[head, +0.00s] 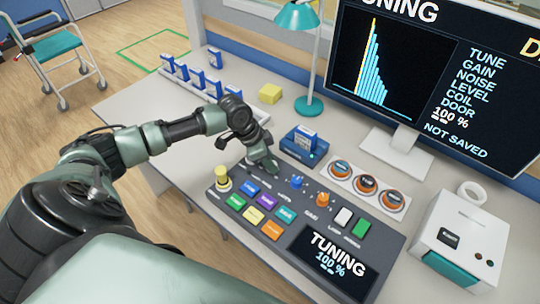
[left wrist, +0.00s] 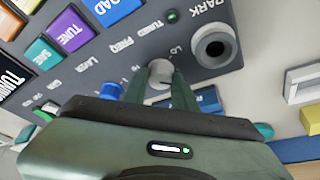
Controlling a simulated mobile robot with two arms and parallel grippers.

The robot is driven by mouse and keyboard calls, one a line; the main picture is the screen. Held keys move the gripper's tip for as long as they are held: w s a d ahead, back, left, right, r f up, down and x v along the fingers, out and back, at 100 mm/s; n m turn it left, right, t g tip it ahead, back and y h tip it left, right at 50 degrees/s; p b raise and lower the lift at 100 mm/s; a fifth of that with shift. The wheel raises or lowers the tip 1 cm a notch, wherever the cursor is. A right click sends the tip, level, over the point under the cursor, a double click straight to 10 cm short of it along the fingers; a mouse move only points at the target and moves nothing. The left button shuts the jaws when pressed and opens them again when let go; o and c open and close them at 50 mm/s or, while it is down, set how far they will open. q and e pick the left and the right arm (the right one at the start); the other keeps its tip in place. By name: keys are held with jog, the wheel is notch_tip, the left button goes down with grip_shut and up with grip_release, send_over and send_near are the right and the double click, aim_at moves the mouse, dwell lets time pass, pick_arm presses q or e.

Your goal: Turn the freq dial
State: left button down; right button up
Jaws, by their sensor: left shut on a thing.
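The freq dial (left wrist: 160,72) is a small grey knob on the dark control panel, with the labels FREQ, TUNED and LO printed near it in the left wrist view. My left gripper (left wrist: 158,84) has its two green fingers on either side of this knob, shut on it. In the head view my left gripper (head: 270,164) reaches down to the far edge of the control panel (head: 228,212) and hides the dial. A small green light (left wrist: 171,15) shows beside the TUNED label. My right gripper is not in view.
A blue knob (head: 297,181) and an orange knob (head: 322,199) stand close beside the dial. A yellow-topped knob (head: 222,172) and coloured buttons (head: 267,200) are nearby. Behind are a blue dock (head: 304,146), a teal lamp (head: 308,106) and a monitor (head: 420,80).

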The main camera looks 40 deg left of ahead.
pick_arm(q)
jog(key=n+p, duration=0.1)
jog(key=p, duration=0.1)
jog(key=n+y+p, duration=0.1)
jog(key=n+p, duration=0.1)
jog(key=n+t+p, duration=0.1)
jog(key=n+p, duration=0.1)
jog(key=p, duration=0.1)
jog(key=shift+d+r+y, duration=0.2)
jog(key=shift+r+y, duration=0.1)
jog(key=shift+r, duration=0.05)
jog(key=shift+f+n+y+p, duration=0.2)
jog(key=shift+n+y+p, duration=0.2)
jog(key=shift+n+p, duration=0.85)
jog(key=c, duration=1.1)
grip_release()
jog(key=shift+b+v, duration=0.3)
jog(key=shift+v, duration=3.55)
jog(key=shift+s+f, duration=0.1)
jog(key=shift+s, duration=0.05)
